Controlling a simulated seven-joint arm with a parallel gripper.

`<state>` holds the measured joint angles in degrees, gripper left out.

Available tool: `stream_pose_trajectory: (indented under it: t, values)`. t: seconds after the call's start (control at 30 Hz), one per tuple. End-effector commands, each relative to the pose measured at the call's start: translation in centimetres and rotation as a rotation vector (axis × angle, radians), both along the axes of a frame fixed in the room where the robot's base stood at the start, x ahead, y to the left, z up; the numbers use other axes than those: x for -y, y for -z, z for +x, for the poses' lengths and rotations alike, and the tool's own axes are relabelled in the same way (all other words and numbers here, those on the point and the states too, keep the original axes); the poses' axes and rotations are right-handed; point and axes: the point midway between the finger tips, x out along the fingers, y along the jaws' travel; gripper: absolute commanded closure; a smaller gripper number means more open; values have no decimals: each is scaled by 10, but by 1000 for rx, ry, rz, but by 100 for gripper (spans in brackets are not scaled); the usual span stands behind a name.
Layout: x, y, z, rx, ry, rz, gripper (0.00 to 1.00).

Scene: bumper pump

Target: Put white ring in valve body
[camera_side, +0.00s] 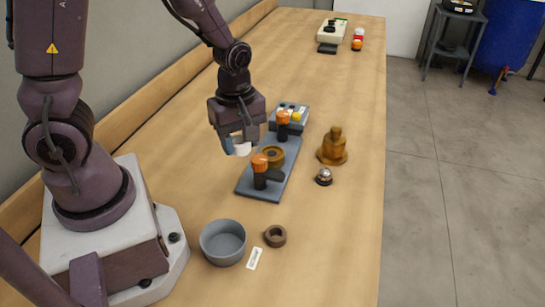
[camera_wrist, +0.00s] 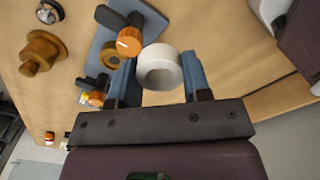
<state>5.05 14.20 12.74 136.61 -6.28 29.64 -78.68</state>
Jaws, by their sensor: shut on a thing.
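My gripper (camera_side: 238,138) is shut on the white ring (camera_side: 241,149) and holds it in the air, left of the grey fixture plate (camera_side: 257,186). A round brass part with a central opening, apparently the valve body (camera_side: 277,154), sits on the plate between two orange-knobbed clamps (camera_side: 260,162) (camera_side: 283,118).
A stepped brass part (camera_side: 332,150) and a small silver-topped part (camera_side: 324,177) stand right of the plate. A box with buttons (camera_side: 290,117) is behind. A grey bowl (camera_side: 224,258), brown ring (camera_side: 284,237) and label (camera_side: 255,259) lie in front. The far bench middle is clear.

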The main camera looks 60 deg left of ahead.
Motion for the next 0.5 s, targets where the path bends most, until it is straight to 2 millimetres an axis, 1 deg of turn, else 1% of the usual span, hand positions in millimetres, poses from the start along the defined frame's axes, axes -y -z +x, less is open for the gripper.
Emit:
stream_pose_trajectory:
  t: [0.03, 0.1, 0.17, 0.27, 0.33, 0.43, 0.5]
  values:
    - [-16, -6, -3, 5, -12, 0, 79]
    - [-33, -13, -9, 4, 4, -1, 79]
    - [-42, -17, -14, 2, 44, 0, 79]
    - [-43, -18, -19, -1, 125, -1, 79]
    - [-43, -17, -19, -2, 161, -1, 79]
    - [-46, -12, -9, -3, 182, 0, 79]
    - [-49, -5, 3, -4, 183, 0, 79]
